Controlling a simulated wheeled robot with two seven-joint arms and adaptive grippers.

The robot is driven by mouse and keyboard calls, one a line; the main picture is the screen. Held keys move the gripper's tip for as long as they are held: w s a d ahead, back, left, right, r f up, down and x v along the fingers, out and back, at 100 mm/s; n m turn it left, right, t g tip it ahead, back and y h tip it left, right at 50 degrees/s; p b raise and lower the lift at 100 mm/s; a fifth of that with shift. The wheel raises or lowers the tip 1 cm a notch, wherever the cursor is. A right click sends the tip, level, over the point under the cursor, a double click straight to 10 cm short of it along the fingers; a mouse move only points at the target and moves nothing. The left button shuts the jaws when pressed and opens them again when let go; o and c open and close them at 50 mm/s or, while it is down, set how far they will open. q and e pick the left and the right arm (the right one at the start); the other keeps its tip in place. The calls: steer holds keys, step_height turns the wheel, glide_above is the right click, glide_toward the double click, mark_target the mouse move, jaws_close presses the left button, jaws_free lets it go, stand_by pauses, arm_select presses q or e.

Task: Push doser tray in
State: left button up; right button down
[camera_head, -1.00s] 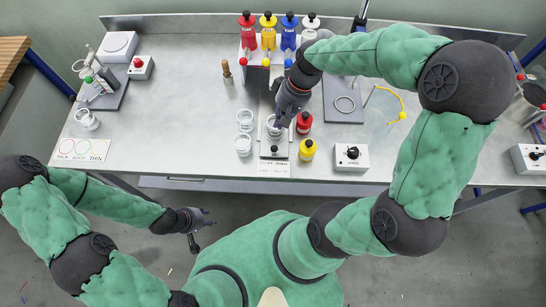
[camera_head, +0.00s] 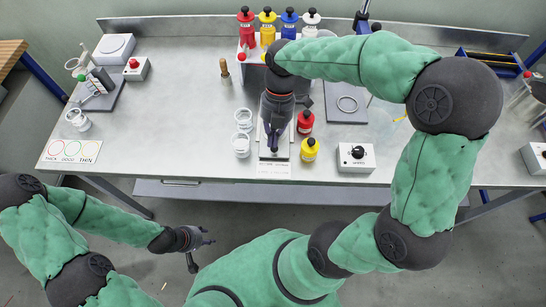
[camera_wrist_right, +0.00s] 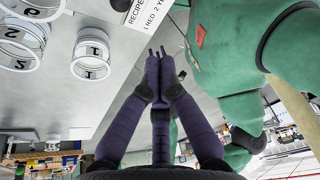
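The doser tray (camera_head: 265,152) is a narrow metal plate under the doser stand, in the middle of the bench in the head view. My right gripper (camera_head: 274,149) is over its near end, by the dark knob there; contact cannot be told. The gripper and forearm hide most of the tray and whatever stands on it. In the right wrist view my right gripper's fingers (camera_wrist_right: 157,52) are together with nothing visible between them. My left gripper (camera_head: 209,236) hangs empty in front of the bench, its small fingertips apart.
Red (camera_head: 305,123) and yellow (camera_head: 308,149) bottles stand close right of the tray. White cups (camera_head: 241,145) stand left of it, and a control box (camera_head: 355,157) further right. The bench's left middle is clear.

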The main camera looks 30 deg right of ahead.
steer(key=s+f+n+b, duration=0.1)
steer(key=f, duration=0.2)
steer(key=a+f+n+b, duration=0.1)
steer(key=f, duration=0.2)
steer(key=s+a+f+n+b, duration=0.1)
steer(key=f+b, duration=0.1)
steer(key=f, duration=0.1)
steer(key=shift+s+a+f, duration=0.2)
steer(key=shift+s+f, duration=0.05)
steer(key=shift+s, duration=0.1)
steer(key=shift+w+d+r+b, duration=0.15)
steer(key=shift+w+d+b, duration=0.4)
steer(key=shift+w+d, duration=0.6)
steer(key=shift+w+d+r, duration=0.1)
steer(key=shift+w+d, duration=0.05)
steer(key=shift+w, duration=0.15)
steer(key=shift+r, duration=0.1)
